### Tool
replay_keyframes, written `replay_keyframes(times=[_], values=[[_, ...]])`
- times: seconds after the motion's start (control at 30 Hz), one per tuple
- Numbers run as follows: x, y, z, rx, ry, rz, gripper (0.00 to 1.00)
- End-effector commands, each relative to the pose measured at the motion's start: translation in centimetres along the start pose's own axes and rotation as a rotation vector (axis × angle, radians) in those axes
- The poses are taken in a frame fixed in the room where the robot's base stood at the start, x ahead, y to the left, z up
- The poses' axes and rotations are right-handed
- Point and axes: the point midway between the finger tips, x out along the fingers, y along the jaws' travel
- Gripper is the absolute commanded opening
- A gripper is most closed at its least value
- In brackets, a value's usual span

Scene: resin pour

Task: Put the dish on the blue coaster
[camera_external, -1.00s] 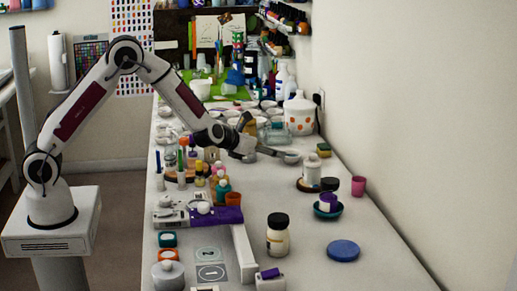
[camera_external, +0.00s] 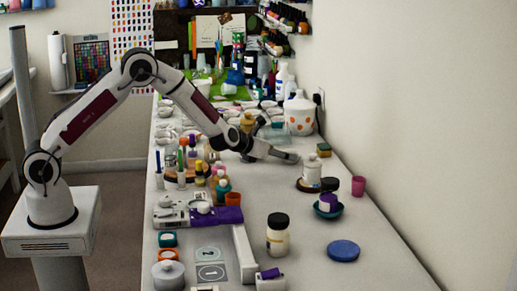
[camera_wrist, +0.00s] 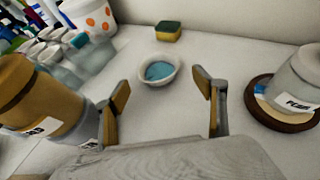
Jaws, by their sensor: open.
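A small white dish (camera_wrist: 158,70) with blue inside sits on the table ahead of my gripper in the wrist view, seen beyond and between the spread fingers. My gripper (camera_wrist: 162,98) is open and empty, and does not touch the dish. In the external view my gripper (camera_external: 289,157) is low over the table near the right wall and hides most or all of that dish. The flat blue coaster (camera_external: 343,250) lies bare at the front right of the table. A teal bowl (camera_external: 328,213) with a purple-topped item in it stands behind the coaster.
A white labelled bottle (camera_wrist: 302,75) on a brown coaster (camera_wrist: 270,108) is close right of my gripper. An amber jar (camera_wrist: 45,95) is close left. A sponge (camera_wrist: 168,30) lies beyond the dish. A dark-lidded jar (camera_external: 278,235) stands left of the blue coaster.

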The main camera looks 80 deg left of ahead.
Motion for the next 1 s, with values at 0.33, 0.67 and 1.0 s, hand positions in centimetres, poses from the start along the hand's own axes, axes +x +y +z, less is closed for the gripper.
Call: replay_keyframes(times=[0.33,0.67,1.0], values=[[0.8,0.1,0.0,0.0,0.0,0.0,0.7],[3.7,0.3,0.1,-0.001,0.0,0.001,0.7],[5.2,0.2,0.2,0.0,-0.001,0.0,0.7]])
